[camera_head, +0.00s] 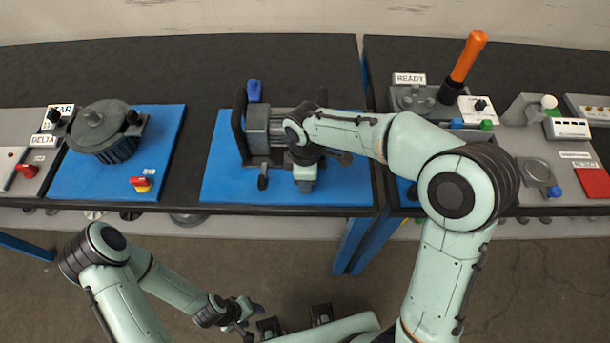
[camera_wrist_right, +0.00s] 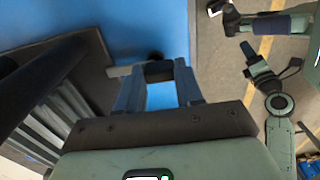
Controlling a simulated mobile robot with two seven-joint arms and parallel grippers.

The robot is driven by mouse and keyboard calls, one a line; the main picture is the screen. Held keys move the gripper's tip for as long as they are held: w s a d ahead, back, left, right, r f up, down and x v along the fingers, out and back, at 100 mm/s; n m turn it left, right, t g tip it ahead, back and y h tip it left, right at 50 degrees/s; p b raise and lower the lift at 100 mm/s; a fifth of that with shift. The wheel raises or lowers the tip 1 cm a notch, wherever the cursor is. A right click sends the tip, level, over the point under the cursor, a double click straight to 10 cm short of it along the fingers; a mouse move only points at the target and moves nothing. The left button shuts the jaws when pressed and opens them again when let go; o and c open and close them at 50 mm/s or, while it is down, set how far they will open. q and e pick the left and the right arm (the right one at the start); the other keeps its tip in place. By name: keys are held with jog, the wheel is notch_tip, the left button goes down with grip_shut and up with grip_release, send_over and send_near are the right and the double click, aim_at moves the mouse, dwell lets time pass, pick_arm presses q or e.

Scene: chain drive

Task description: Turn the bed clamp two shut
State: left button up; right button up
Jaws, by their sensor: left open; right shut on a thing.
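A grey machine block (camera_head: 258,130) with black upright side pieces sits on a blue mat (camera_head: 225,192) in the head view. A small dark clamp handle (camera_head: 262,180) stands at its front left. My right gripper (camera_head: 305,180) is in front of the block, its tips mostly hidden in that view. In the right wrist view my right gripper (camera_wrist_right: 158,85) is shut on a clamp handle, a grey bar with a dark knob (camera_wrist_right: 155,66); I cannot read which clamp number it is. My left gripper (camera_head: 294,320) is open and empty, low in front of the bench.
A dark motor (camera_head: 105,130) stands on another blue mat at the left. A blue peg (camera_head: 254,90) is behind the block. An orange handle (camera_head: 467,58) rises from the right bench near the READY sign (camera_head: 409,78). Floor in front is open.

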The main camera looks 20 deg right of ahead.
jog(key=shift+r, duration=0.1)
dwell(0.3)
jog(key=o, duration=1)
jog(key=shift+o, duration=0.2)
pick_arm(q)
jog(key=shift+w+r+p, duration=0.4)
jog(key=shift+r+p, duration=0.05)
jog(key=shift+r, duration=0.15)
jog(key=shift+w+r+p, duration=0.4)
jog(key=shift+r+p, duration=0.05)
jog(key=shift+r, duration=0.15)
pick_arm(e)
notch_tip(320, 180, up, 13)
jog(key=shift+r, duration=0.15)
